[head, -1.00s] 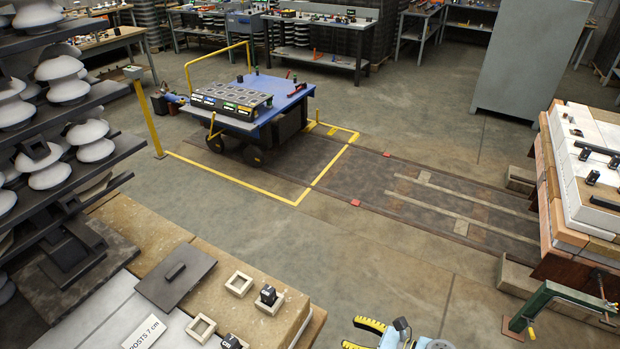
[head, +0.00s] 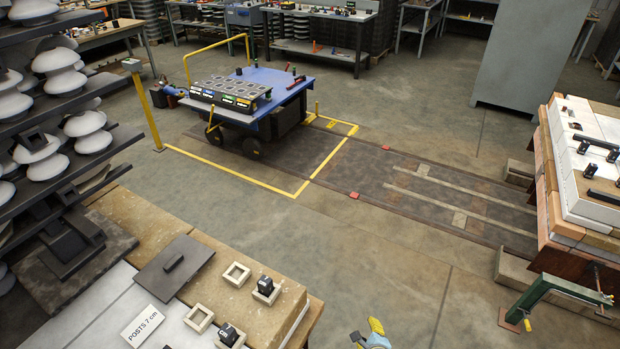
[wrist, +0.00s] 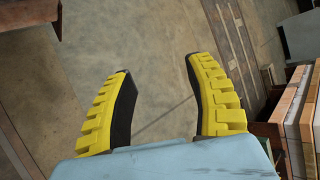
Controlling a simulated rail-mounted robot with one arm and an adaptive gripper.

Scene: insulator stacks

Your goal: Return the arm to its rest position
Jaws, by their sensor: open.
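My gripper shows in the wrist view (wrist: 160,100) with its two yellow, black-padded fingers wide apart and nothing between them. Bare concrete floor lies beyond the fingertips. In the head view only a small part of my gripper (head: 372,332) shows at the bottom edge, right of the bench with the posts and clear of it. The rest of my arm is outside the head view.
A bench with square sockets and dark posts (head: 266,285) is at lower left. A dark insulator rack (head: 60,130) stands at left. A blue cart (head: 250,100) stands behind. A brick stack (head: 570,190) and green clamp (head: 550,290) are at right. The middle floor is clear.

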